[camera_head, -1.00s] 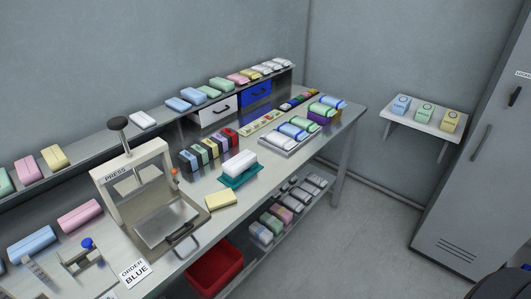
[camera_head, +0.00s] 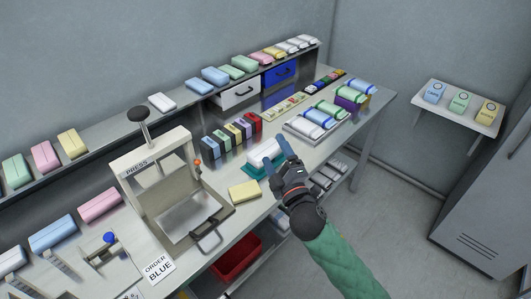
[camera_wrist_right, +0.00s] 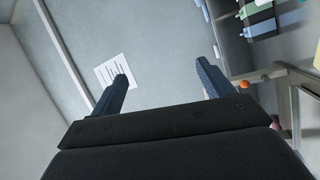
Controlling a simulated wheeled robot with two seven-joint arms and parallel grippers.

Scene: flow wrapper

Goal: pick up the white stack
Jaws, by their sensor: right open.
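The white stack (camera_head: 264,151) lies on a teal tray (camera_head: 251,171) near the middle of the bench, to the right of the press. My right gripper (camera_head: 276,156) is in front of it in the head view, its open blue fingers overlapping the stack's right end. I cannot tell whether they touch it. In the right wrist view the two fingers of the gripper (camera_wrist_right: 165,85) are wide apart with nothing between them, and the stack does not show there. My left gripper is not in view.
The press (camera_head: 165,190) stands left of the tray, with a yellow block (camera_head: 244,191) between them. A row of coloured packs (camera_head: 232,136) is behind the tray, and a metal tray (camera_head: 306,137) of rolled stacks is to its right. A red bin (camera_head: 238,258) sits below the bench.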

